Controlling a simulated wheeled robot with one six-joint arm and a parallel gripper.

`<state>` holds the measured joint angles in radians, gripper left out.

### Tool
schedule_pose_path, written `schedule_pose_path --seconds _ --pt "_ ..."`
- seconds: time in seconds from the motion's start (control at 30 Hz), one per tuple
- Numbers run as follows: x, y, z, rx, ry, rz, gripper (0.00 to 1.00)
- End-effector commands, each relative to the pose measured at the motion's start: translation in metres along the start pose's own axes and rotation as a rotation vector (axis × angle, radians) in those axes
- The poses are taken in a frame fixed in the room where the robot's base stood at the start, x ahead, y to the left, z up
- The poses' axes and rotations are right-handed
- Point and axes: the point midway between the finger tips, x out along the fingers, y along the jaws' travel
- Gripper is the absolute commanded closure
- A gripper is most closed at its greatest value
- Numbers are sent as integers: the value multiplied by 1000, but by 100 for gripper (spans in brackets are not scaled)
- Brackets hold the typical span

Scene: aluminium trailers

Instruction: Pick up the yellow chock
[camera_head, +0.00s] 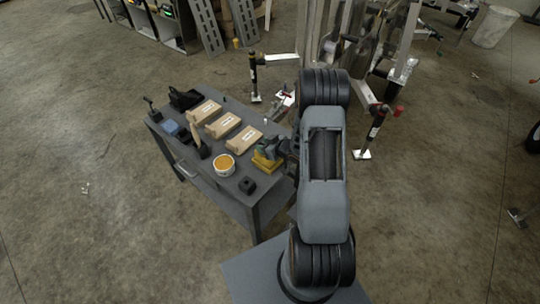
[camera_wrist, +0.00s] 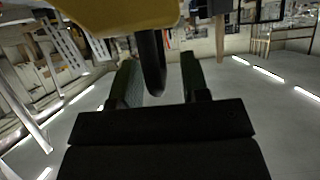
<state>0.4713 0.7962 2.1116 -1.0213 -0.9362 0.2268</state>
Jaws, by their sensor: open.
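The yellow chock (camera_head: 264,164) sits on the right end of the dark table, in the head view. My gripper (camera_head: 270,148) is right at it, at its upper side, and partly covers it. In the wrist view the chock (camera_wrist: 120,14) fills the top edge, cut off by the frame. A dark curved piece (camera_wrist: 153,65), which looks like the chock's handle, hangs between the two fingers of my gripper (camera_wrist: 160,68). The fingers are apart, with a visible gap on the right side of the dark piece. Contact on the left cannot be told.
The table (camera_head: 225,190) also holds several tan packages (camera_head: 222,126), a round tub with orange contents (camera_head: 224,165), a small black block (camera_head: 247,185) and an upright wooden-handled tool (camera_head: 198,138). Trailer frames and jack stands (camera_head: 375,130) stand behind and right.

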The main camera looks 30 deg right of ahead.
Motion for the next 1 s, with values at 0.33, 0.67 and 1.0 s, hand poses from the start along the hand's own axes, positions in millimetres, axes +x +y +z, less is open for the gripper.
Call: schedule_pose_path --seconds 0.33,0.67,1.0 --pt "0 0 0 0 0 0 79" --pt "0 0 0 0 0 -1 100" --pt "0 0 0 0 0 -1 100"
